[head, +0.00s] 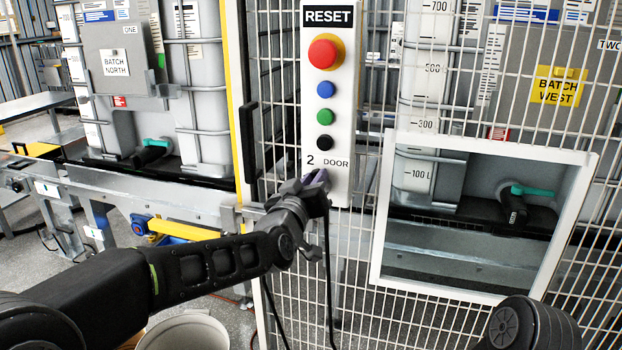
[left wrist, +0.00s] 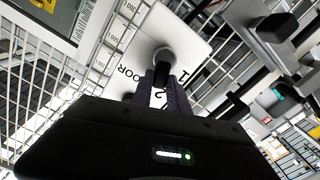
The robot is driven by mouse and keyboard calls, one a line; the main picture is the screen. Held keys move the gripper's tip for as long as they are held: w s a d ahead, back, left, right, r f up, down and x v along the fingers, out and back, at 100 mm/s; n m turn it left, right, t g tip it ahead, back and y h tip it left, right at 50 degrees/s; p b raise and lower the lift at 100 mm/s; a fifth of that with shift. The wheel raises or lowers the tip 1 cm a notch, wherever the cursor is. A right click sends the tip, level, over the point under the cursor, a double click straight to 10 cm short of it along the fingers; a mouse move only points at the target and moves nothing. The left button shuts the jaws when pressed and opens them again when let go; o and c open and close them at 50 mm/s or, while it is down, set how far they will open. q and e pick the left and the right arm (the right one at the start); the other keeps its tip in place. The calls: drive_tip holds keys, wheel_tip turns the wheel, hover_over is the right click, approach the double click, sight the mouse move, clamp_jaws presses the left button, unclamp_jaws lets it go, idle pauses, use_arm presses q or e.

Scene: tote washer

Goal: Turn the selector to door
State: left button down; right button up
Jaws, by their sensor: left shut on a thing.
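The control panel (head: 343,100) is a tall white plate on the mesh fence, with the labels 2 and DOOR near its lower end. My left gripper (head: 318,179) is at the panel just below these labels and hides the selector in the head view. In the left wrist view the black selector knob (left wrist: 163,60) stands out from the white plate. The dark fingers of my left gripper (left wrist: 163,85) are shut on it. The labels DOOR, 2 and 1 show around it. I cannot tell which label the knob points at. My right gripper is out of view.
Above the labels are a red button (head: 323,54), a blue button (head: 325,90), a green button (head: 325,117) and a black button (head: 325,142). A white-framed opening (head: 378,235) is at the right in the mesh. A pale bin (head: 185,330) stands below my left arm.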

use_arm(q)
drive_tip(key=shift+s+d+m+p, duration=0.1)
drive_tip(key=shift+d+m+p, duration=0.3)
drive_tip(key=shift+m, duration=1.05)
drive_tip(key=shift+s+d+m+p, duration=0.15)
drive_tip(key=shift+d+m+p, duration=0.25)
drive_tip(key=shift+m, duration=1)
drive_tip(key=shift+s+d+m+p, duration=0.1)
drive_tip(key=shift+d+m+p, duration=0.3)
drive_tip(key=shift+m, duration=1.05)
drive_tip(key=shift+a, duration=0.1)
drive_tip(key=c, duration=1.3)
unclamp_jaws()
drive_tip(key=b+v, duration=0.1)
drive_tip(key=v, duration=0.6)
drive_tip(key=shift+s+a, duration=0.1)
drive_tip(key=shift+s, duration=0.25)
